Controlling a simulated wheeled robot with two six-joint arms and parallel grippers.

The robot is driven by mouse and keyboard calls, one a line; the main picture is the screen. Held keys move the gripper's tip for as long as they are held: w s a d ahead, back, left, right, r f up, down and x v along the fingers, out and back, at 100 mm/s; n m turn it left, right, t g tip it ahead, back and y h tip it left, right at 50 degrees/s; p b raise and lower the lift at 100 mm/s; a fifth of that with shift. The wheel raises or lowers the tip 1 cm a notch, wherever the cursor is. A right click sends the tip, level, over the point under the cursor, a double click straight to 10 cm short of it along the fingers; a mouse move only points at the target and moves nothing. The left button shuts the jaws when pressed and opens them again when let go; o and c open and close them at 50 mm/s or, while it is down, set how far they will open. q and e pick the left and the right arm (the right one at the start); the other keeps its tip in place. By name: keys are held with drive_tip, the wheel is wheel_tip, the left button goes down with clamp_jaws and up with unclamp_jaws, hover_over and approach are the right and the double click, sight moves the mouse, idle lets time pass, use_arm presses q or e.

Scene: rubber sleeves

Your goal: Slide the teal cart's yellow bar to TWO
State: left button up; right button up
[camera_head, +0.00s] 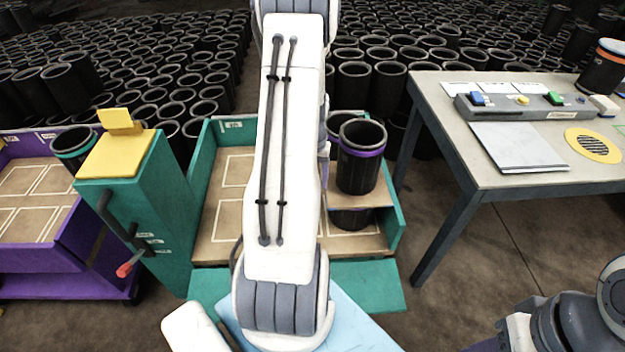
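The teal cart (199,180) stands in the middle, with a tan deck marked with pale rectangles. A tall teal post (165,205) at its left has a yellow plate (112,157) on top with a raised yellow tab (120,121). I cannot tell whether this is the yellow bar. A dark handle and a red-tipped lever (126,268) are on the post's front. Small white labels there are too small to read. My white arm link crosses the cart's middle and hides part of it. Neither gripper is in view.
Black sleeves with purple bands (360,165) stand on the cart's right side. A purple cart (88,240) is at the left. A table (440,100) with a button panel (520,106) is at the right. Many black sleeves fill the background.

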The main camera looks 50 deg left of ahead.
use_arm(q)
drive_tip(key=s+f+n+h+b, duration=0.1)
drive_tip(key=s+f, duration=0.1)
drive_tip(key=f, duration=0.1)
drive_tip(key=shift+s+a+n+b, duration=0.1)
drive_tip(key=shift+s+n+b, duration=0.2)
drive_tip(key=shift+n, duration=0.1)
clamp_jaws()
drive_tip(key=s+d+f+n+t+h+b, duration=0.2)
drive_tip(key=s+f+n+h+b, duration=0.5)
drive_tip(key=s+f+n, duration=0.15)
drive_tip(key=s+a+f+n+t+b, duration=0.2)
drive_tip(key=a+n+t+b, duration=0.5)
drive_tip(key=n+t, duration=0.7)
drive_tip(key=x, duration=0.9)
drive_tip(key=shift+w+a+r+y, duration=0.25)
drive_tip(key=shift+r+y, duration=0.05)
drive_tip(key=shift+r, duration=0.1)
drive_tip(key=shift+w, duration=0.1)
